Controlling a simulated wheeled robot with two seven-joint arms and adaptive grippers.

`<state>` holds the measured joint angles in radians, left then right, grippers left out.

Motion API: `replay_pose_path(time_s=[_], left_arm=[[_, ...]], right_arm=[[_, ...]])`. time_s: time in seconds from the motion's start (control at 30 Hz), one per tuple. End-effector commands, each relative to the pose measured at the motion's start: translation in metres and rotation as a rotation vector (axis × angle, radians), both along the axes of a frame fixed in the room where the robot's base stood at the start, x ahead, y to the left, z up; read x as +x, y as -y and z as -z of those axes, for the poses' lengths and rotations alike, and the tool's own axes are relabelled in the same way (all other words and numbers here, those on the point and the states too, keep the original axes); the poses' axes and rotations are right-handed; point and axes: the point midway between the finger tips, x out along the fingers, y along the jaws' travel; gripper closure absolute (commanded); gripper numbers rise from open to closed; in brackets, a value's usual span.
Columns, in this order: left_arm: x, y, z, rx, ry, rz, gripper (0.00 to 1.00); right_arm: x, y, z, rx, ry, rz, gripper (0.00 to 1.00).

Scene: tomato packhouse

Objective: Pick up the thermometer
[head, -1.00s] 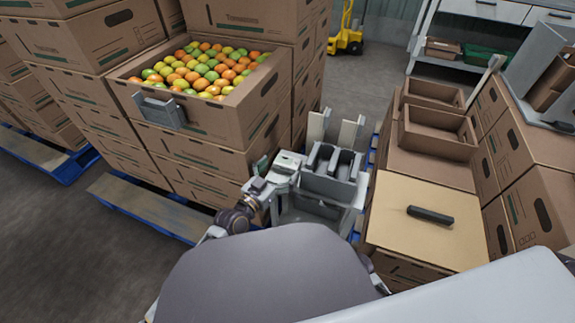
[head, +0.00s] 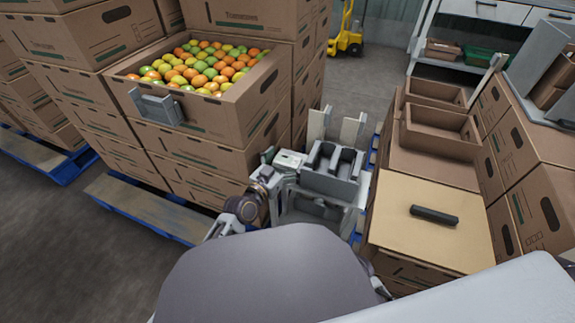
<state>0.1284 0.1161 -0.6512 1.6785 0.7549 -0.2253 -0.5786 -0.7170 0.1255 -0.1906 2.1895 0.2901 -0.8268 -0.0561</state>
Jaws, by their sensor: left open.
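A dark, bar-shaped object (head: 434,215) lies flat on the tan lid of a carton stack at the right. It is the only loose thing there that could be the thermometer; no display or markings can be made out. My left gripper (head: 336,122) is at the middle of the head view, up and to the left of the dark object and clearly apart from it. Its two pale fingers stand apart, with nothing seen between them. My right gripper is not in view.
The tan lid (head: 398,225) is bare around the dark object. Open empty cartons (head: 440,143) stand just behind it. A carton of tomatoes (head: 238,108) tops the stack at the left. More cartons (head: 535,195) stand close at the right.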

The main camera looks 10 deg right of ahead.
Motion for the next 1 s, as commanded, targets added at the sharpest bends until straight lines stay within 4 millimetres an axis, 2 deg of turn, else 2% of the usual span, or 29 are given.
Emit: replay_pose_path(time_s=[0.63,0.93,1.0], left_arm=[[0.0040,0.0040,0.0001,0.000,0.000,0.000,0.06],[0.0039,0.0041,0.0002,0.000,0.000,0.000,0.45],[0.0039,0.0041,0.0002,0.000,0.000,0.000,0.45]], right_arm=[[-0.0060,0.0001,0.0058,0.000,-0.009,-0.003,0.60],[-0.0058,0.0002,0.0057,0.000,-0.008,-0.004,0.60],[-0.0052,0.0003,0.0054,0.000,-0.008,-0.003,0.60]])
